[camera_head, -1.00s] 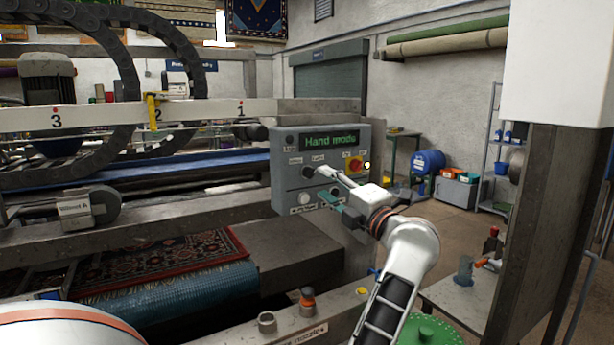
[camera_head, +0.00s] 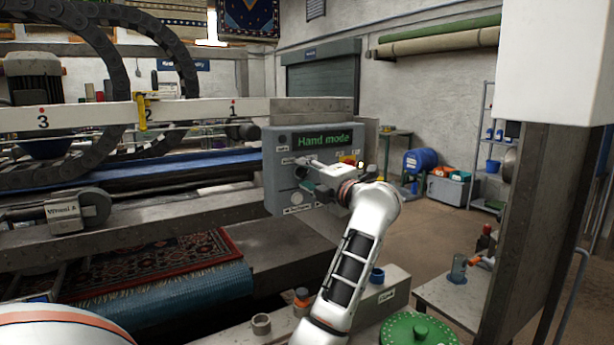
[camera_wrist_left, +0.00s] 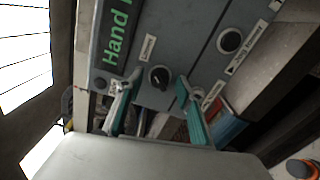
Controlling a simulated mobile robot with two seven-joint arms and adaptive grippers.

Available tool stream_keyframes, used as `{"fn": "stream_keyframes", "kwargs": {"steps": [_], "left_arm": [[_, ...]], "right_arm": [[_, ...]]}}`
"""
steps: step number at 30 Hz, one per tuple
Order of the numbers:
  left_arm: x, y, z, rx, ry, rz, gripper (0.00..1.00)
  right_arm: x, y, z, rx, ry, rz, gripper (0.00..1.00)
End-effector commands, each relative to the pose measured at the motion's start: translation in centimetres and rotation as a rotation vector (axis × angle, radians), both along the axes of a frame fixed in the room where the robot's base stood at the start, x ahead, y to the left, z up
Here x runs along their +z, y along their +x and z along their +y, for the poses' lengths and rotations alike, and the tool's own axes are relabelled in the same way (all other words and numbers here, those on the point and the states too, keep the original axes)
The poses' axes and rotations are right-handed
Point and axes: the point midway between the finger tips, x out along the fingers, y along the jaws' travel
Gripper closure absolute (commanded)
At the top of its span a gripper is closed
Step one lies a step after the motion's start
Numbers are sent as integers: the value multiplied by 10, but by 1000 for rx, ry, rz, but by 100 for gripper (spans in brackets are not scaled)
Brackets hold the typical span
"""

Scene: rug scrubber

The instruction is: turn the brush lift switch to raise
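The grey control panel (camera_head: 276,198) stands in the middle of the head view, with a green "Hand mode" display (camera_head: 323,139). In the left wrist view this gripper (camera_wrist_left: 157,88) is open, with one finger on each side of the switch. Contact with the switch cannot be told. My right gripper is not in view.
A second black knob (camera_wrist_left: 229,41) and a red-yellow switch (camera_head: 349,160) are also on the panel. A patterned rug (camera_head: 190,262) lies on the machine at left. An orange-capped bottle (camera_head: 301,300) and a green lid (camera_head: 418,332) are in front.

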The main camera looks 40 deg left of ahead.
Motion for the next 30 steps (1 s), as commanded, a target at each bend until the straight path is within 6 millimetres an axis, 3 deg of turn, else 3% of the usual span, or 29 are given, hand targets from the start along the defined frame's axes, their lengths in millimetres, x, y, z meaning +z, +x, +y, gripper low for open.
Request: {"fn": "stream_keyframes", "kwargs": {"steps": [4,9,20,30], "left_arm": [[0,0,0,0,0,0,63],[0,0,0,0,0,0,100],[0,0,0,1,-9,-31,100],[-2,0,0,1,-70,-232,100]], "right_arm": [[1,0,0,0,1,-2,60],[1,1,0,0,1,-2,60],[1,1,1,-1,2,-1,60],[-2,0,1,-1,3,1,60]]}}
